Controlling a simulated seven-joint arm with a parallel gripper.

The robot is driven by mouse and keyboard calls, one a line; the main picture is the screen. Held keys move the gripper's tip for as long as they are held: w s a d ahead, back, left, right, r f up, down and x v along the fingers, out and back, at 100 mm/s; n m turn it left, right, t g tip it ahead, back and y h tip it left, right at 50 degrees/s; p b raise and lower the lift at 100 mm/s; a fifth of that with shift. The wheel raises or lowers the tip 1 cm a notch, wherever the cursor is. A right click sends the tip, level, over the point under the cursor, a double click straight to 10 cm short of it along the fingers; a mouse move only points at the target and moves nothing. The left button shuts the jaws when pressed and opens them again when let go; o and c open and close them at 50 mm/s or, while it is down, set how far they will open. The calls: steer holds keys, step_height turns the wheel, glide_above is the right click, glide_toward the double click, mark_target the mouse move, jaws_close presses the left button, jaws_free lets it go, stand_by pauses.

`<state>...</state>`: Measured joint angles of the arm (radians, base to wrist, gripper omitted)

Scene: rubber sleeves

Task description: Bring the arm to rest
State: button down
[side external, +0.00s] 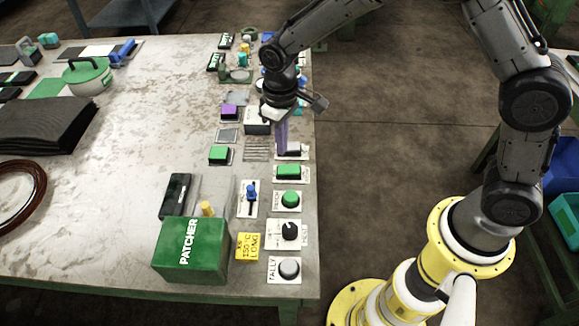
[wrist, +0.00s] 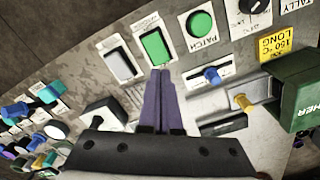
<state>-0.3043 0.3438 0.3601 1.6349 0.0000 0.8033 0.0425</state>
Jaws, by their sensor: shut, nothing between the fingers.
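My gripper (side external: 282,150) reaches down over the right part of the table, its purple fingers together with nothing between them. In the side external view the fingertips are at or just above a pale switch plate (side external: 298,151); I cannot tell whether they touch it. In the wrist view the closed fingers (wrist: 161,75) point toward the lower edge of a green rectangular button (wrist: 156,47). That button also shows in the side external view (side external: 288,171), just in front of the fingers.
A green PATCHER box (side external: 190,250), a round green button (side external: 290,199), a black knob (side external: 289,231) and a grey TALLY button (side external: 289,268) stand toward the near edge. A green-lidded pot (side external: 87,78) and black folded sheets (side external: 45,122) lie left. The table's middle (side external: 150,150) is largely clear.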

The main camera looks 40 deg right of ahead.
steer(key=shift+r, duration=0.5)
steer(key=shift+d, duration=0.15)
steer(key=s+d+r+m+t, duration=0.15)
steer(key=s+d+r, duration=0.25)
steer(key=r, duration=0.6)
steer(key=s+d+r+m+t, duration=0.1)
steer(key=s+d+r+t, duration=0.3)
steer(key=r, duration=0.5)
steer(key=s+d+f, duration=0.1)
steer(key=s+d, duration=0.1)
steer(key=s, duration=0.6)
steer(key=s+d+f, duration=0.1)
steer(key=s+d, duration=0.1)
steer(key=s, duration=0.7)
steer(key=shift+d+f, duration=0.15)
steer(key=shift+d, duration=0.2)
